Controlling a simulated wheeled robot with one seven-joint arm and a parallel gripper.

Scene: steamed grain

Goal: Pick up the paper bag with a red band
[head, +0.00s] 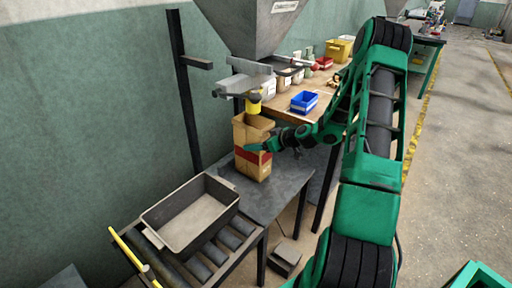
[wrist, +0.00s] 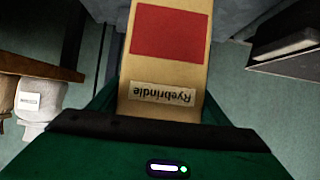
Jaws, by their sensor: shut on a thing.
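The paper bag with a red band (head: 252,170) stands upright at the grey metal table in the head view, under the hopper's spout. Its top is open. In the wrist view the bag (wrist: 165,80) shows a red patch and an upside-down label reading "Ryebrindle". My gripper (head: 257,148) reaches in from the right and is shut on the bag, with a green finger at the red band. In the wrist view its green jaws lie on both sides of the bag. I cannot tell whether the bag's base touches the table.
A grey hopper (head: 250,22) and yellow-tipped spout (head: 253,104) hang just above the bag. A dark tray (head: 195,215) sits on a roller conveyor (head: 215,254) at front left. A wooden bench (head: 318,106) with a blue bin (head: 304,102) stands behind. A dark post (head: 185,90) is at the left.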

